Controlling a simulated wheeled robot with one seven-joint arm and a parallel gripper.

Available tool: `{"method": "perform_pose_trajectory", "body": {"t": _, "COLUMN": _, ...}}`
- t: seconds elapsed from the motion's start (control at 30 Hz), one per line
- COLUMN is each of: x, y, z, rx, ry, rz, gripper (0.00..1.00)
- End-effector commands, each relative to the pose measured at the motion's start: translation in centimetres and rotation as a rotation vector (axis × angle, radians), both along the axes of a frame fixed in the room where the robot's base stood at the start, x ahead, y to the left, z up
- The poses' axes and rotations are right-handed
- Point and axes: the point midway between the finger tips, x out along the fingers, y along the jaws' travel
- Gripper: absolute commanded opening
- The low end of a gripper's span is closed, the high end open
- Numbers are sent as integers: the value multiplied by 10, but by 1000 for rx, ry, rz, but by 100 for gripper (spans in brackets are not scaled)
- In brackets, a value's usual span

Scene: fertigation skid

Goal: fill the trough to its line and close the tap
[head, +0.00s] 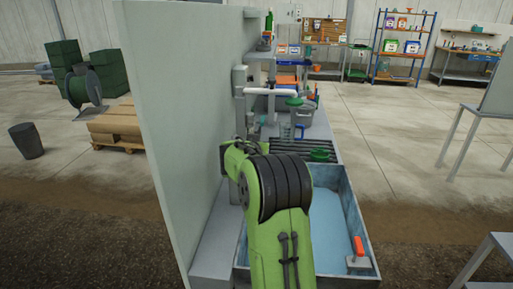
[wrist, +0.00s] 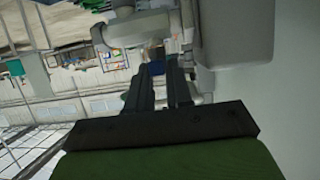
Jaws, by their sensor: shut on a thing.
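The trough (head: 365,225) stands at the lower right of the head view, with grey walls and a pale blue inside. I cannot make out its fill line or clearly tell the water level. How far the tap is turned I cannot tell. In the head view my green arm hides the gripper and this part.
A pale wall panel (head: 175,120) stands close on the left. A white pipe (head: 272,91) sticks out beyond my arm. An orange-handled tool (head: 358,252) is at the trough's near right corner.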

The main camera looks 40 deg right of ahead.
Motion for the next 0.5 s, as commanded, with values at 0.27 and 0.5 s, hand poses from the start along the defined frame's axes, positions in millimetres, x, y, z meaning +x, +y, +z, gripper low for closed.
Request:
{"method": "perform_pose_trajectory", "body": {"t": 0.27, "x": 0, "y": 0, "z": 0, "rx": -1, "ry": -1, "rz": 1, "gripper": 28}}
{"method": "perform_pose_trajectory", "body": {"t": 0.5, "x": 0, "y": 0, "z": 0, "rx": 0, "ry": 0, "rz": 1, "gripper": 40}}
